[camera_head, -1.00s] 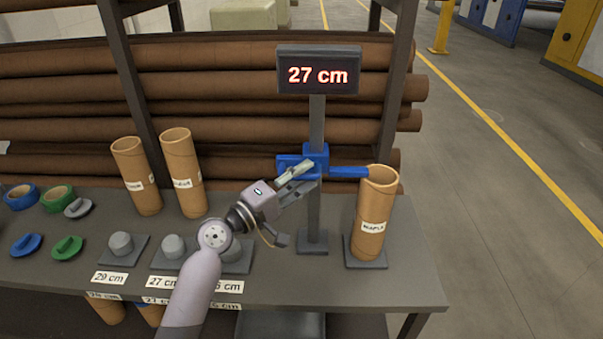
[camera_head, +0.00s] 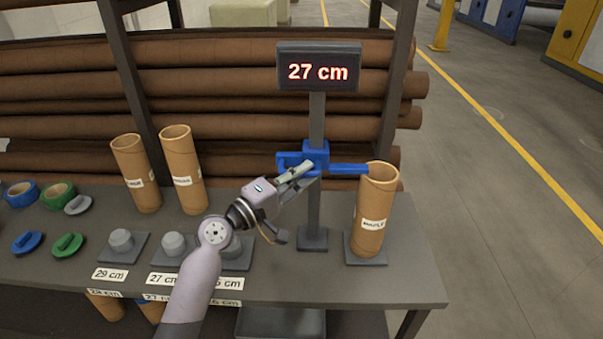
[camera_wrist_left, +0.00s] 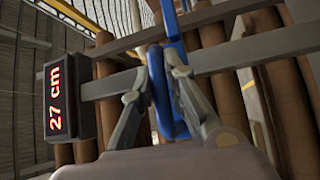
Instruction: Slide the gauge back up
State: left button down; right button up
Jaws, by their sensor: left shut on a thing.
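The blue gauge slider (camera_head: 316,156) sits on an upright grey post (camera_head: 316,211), with its blue arm (camera_head: 348,169) reaching right to the top rim of a cardboard tube labelled MAPLE (camera_head: 372,211). The display (camera_head: 318,69) on top of the post reads 27 cm. My left gripper (camera_head: 297,173) is shut on the slider's blue handle on the left side of the post. In the left wrist view the fingers (camera_wrist_left: 161,88) close around the blue handle (camera_wrist_left: 161,100), and the display (camera_wrist_left: 67,97) shows sideways. My right gripper is not in view.
Two cardboard tubes (camera_head: 182,168) stand at the back left of the table (camera_head: 413,279). Green and blue rings and caps (camera_head: 68,245) lie at the far left. Grey pegs on plates (camera_head: 121,241) with cm labels stand in front. Brown rolls (camera_head: 240,86) fill the rack behind.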

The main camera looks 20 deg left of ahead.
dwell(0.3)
pick_arm(q)
notch_tip(320, 180, up, 10)
jog(key=p, duration=0.8)
jog(key=c, duration=2.1)
grip_release()
jog(key=shift+a+r, duration=0.1)
jog(key=o, duration=0.5)
jog(key=shift+f, duration=0.2)
jog(key=shift+f, duration=0.1)
